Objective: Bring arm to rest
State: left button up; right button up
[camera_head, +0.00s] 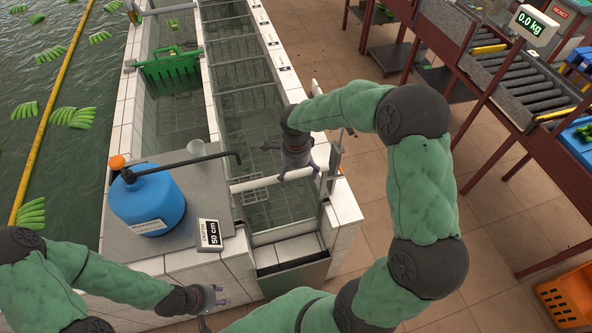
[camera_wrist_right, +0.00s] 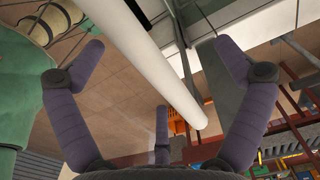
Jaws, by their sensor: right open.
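My right arm, in green sleeves, arches over the right side of the tiled basin in the head view. Its right gripper (camera_head: 298,172) hangs above the basin's near end by a white horizontal rail (camera_head: 262,181), its fingers spread. In the right wrist view the right gripper (camera_wrist_right: 160,70) is open, with nothing clasped. A white pipe (camera_wrist_right: 150,65) runs between its fingers from this viewpoint; I cannot tell whether they touch it. My left gripper (camera_head: 214,303) is low at the bottom left, in front of the basin's near wall, fingers apart and empty.
Right are a roller conveyor (camera_head: 525,86) and an orange crate (camera_head: 566,296). Tiled floor lies between.

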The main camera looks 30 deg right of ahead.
jog(key=shift+f+b, duration=0.35)
jog(key=shift+f, duration=0.3)
jog(key=shift+s+r, duration=0.15)
grip_shut()
